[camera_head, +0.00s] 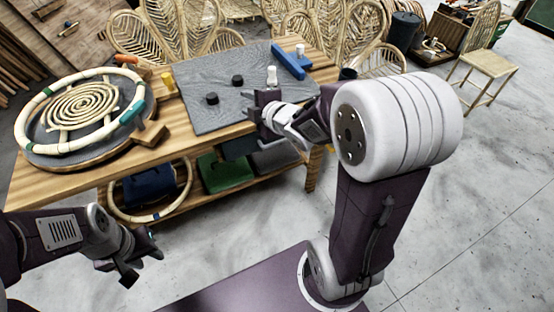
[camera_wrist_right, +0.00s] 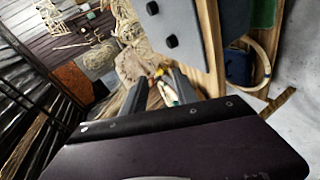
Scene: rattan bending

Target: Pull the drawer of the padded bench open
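The padded bench is a wooden workbench with a grey pad (camera_head: 215,100) on its top. Its front edge (camera_head: 95,175) faces me. I cannot make out a drawer front or handle for sure; my right arm hides part of the front. My right gripper (camera_head: 262,102) is at the pad's front right corner, and its fingers are apart in the right wrist view (camera_wrist_right: 160,82). I see nothing held between them. In that view the pad (camera_wrist_right: 185,35) and bench edge lie to the right of the fingers. My left gripper (camera_head: 142,262) is open and empty, low in front of the bench.
A round rattan form (camera_head: 30,145) lies on the bench's left. Green (camera_head: 225,172) and blue bins sit on the lower shelf.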

